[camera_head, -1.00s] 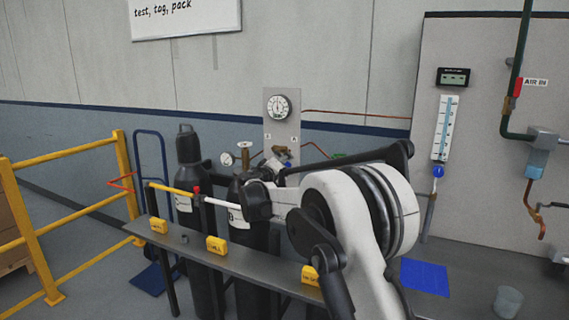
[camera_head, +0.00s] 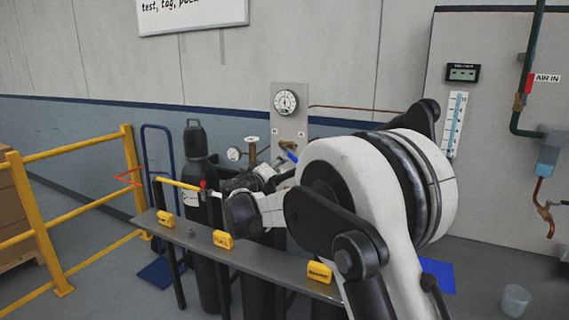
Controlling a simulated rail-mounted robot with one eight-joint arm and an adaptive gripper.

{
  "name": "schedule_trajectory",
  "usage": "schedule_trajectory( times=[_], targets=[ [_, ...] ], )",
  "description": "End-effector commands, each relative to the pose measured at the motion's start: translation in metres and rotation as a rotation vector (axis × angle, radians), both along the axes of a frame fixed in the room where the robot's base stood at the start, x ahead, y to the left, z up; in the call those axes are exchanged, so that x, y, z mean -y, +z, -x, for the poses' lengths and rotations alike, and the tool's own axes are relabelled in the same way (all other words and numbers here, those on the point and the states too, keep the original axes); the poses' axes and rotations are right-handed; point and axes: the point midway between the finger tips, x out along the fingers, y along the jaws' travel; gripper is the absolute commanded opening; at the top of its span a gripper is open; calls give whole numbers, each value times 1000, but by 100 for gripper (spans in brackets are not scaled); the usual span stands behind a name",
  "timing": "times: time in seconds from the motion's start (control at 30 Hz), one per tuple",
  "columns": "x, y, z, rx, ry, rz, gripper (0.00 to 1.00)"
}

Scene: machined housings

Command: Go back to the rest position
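My arm's large white and black joint fills the centre right. A white link runs left from it to a black wrist joint. No rest position is marked in view.
A dark gas cylinder (camera_head: 201,225) stands behind a grey shelf (camera_head: 197,240) bearing yellow tags (camera_head: 222,239). A gauge panel (camera_head: 289,110) stands behind my arm. A yellow railing (camera_head: 78,213) is at left. A clear cup (camera_head: 515,300) sits on the floor at right.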

Motion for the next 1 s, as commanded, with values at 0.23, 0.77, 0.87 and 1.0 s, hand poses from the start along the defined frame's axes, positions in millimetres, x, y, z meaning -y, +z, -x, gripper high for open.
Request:
schedule_trajectory(
  times=[0.23,0.77,0.87,1.0],
  targets=[
    [-5,0,14,-1,-1,0,34],
    [40,14,29,-61,-37,-49,34],
    [76,23,45,-114,-66,-93,34],
    [124,32,75,-191,-101,-160,34]
  ],
)
